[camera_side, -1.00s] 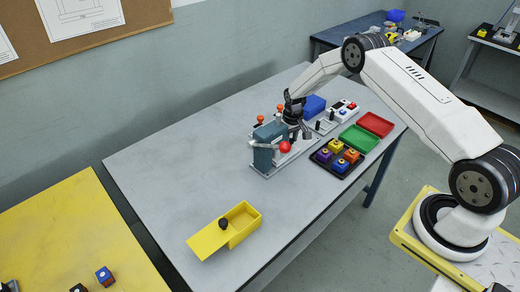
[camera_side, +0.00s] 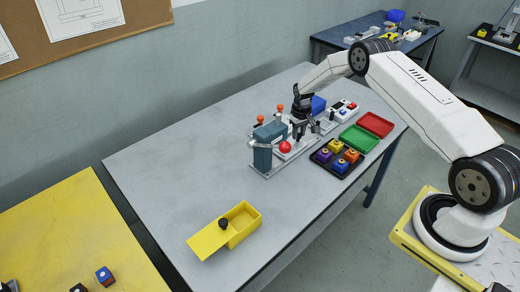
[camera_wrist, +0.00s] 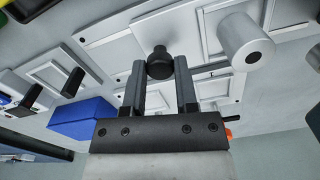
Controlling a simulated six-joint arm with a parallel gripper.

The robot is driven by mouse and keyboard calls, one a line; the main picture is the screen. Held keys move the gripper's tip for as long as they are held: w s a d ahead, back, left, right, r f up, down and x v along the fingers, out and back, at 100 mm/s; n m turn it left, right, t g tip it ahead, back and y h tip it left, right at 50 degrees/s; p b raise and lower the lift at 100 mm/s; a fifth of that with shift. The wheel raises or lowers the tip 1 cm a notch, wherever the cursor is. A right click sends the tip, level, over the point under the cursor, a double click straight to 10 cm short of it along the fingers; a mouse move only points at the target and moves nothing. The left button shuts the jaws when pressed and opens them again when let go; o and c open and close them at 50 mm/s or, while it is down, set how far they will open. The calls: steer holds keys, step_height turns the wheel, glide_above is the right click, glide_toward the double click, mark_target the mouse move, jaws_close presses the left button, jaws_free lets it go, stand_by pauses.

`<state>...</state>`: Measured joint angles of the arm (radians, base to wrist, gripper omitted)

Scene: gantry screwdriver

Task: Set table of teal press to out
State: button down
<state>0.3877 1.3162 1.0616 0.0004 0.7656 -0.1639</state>
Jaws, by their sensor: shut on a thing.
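The teal press (camera_side: 263,157) stands upright on a light grey base near the middle of the grey table, with a red ball (camera_side: 285,147) on its lever. My gripper (camera_side: 298,134) is low over the base, just right of the press column. In the wrist view my gripper (camera_wrist: 160,80) has its two fingers on either side of a black knob (camera_wrist: 159,63) and is shut on it. The knob stands on a light grey sliding plate (camera_wrist: 188,38), which is the press table. In the side view the gripper mostly hides the knob and plate.
Two orange-topped levers (camera_side: 260,118) stand behind the press. A blue block (camera_side: 318,104), a black tray (camera_side: 322,158) of coloured blocks, and green (camera_side: 359,139) and red (camera_side: 376,124) trays are nearby. A yellow box (camera_side: 242,220) sits in front; the table's left part is clear.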

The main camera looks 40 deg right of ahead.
steer(key=d, duration=0.6)
steer(key=shift+d, duration=0.15)
steer(key=shift+c, duration=1.8)
jaws_free()
steer(key=shift+r, duration=0.2)
steer(key=shift+r, duration=0.15)
step_height(320, 180, up, 7)
steer(key=shift+r, duration=0.1)
